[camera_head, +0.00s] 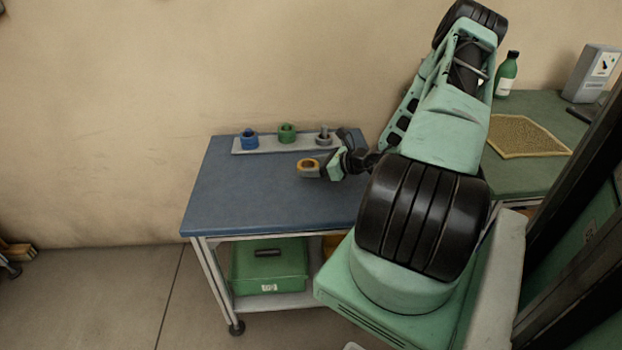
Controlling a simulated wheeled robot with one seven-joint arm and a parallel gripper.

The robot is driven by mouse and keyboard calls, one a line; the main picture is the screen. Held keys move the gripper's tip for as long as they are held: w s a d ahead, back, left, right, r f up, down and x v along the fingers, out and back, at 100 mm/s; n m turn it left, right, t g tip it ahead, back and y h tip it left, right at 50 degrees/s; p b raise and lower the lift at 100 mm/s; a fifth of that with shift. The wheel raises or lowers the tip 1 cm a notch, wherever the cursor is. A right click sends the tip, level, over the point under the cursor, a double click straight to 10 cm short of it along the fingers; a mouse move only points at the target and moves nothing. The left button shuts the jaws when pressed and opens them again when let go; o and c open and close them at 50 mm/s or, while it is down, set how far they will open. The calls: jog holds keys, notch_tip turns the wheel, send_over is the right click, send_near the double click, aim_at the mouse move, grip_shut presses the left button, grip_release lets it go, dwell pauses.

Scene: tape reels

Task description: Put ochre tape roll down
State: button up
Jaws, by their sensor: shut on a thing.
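The ochre tape roll (308,165) is a small ring over the blue-topped cart (255,190), in front of a pale strip (268,144) with tape rolls on it. My gripper (318,170) reaches in from the right and is shut on the ochre roll at its right side. I cannot tell whether the roll touches the cart top or hangs just above it. On the strip stand a blue roll (249,142) at the left, a green roll (287,133) in the middle and a grey post or roll (323,137) at the right, partly close to my arm.
The left and front of the cart top are clear. A green case (269,268) sits on the cart's lower shelf. At the right, a green table (508,177) holds a yellow mesh mat (526,136), a green bottle (507,74) and a grey box (592,74).

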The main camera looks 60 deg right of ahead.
aim_at(313, 184)
jog(key=shift+f, duration=2.1)
jog(key=shift+f, duration=0.15)
jog(key=o, duration=1)
jog(key=shift+c, duration=0.2)
jog(key=shift+r, duration=0.25)
jog(key=v, duration=1.2)
jog(key=shift+a, duration=0.1)
